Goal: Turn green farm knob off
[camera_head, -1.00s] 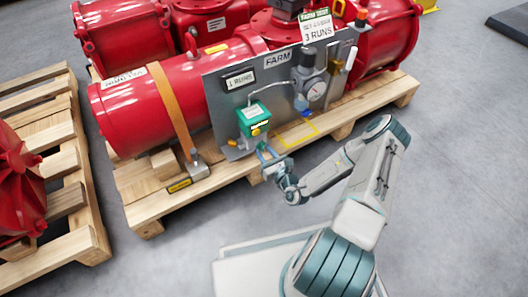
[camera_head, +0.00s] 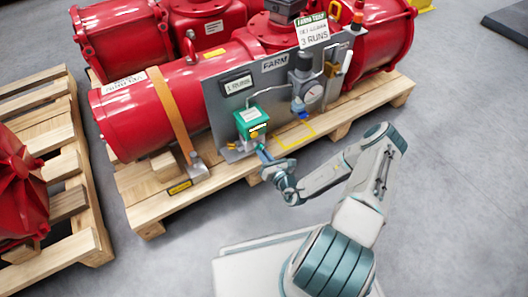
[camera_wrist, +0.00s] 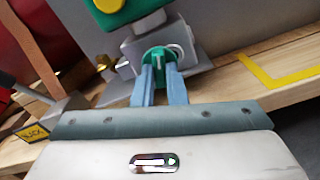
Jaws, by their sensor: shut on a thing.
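The green knob (camera_wrist: 157,58) shows in the wrist view, on a grey metal block (camera_wrist: 150,40) below the green box. My gripper (camera_wrist: 160,72) has its two blue fingers closed around the knob, one on each side. In the head view my gripper (camera_head: 264,152) reaches the panel just below the green box (camera_head: 250,121); the knob is hidden there behind the fingers. The green box also shows in the wrist view (camera_wrist: 125,12), with a yellow button (camera_wrist: 106,5).
The grey panel labelled FARM (camera_head: 275,62) carries a gauge (camera_head: 313,93). Red actuators (camera_head: 150,95) rest on a wooden pallet (camera_head: 205,190). An orange strap (camera_head: 172,110) runs down at left. A second pallet (camera_head: 68,202) stands further left. Open grey floor lies at right.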

